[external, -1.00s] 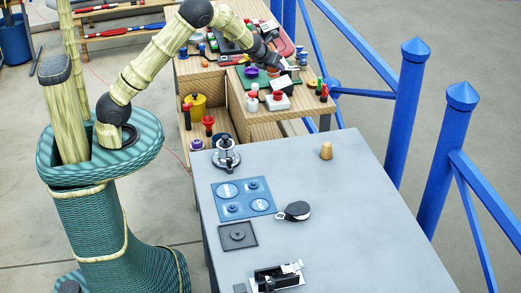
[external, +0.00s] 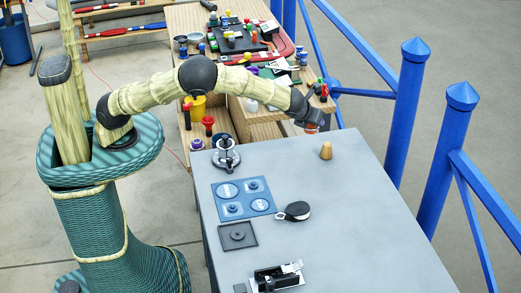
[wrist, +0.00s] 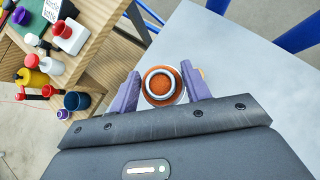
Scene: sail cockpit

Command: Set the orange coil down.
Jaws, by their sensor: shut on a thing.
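The orange coil (wrist: 162,83) is a round orange piece with a pale ring, seen from above between my purple fingers in the wrist view. My gripper (wrist: 160,88) is shut on it, one finger on each side. In the external view my gripper (external: 312,129) hangs above the far edge of the grey table (external: 350,210), pointing down. The coil is mostly hidden there, with only a small orange patch at the fingertips. It appears held up, apart from the table top.
The grey table bears a tan cone (external: 326,151), a metal winch-like piece (external: 226,155), a blue mat (external: 222,190), a dark square tray (external: 252,241), a black-and-white block (external: 295,211) and a black-and-silver device (external: 277,277). Its right side is clear. The wooden bench (external: 262,116) behind is crowded.

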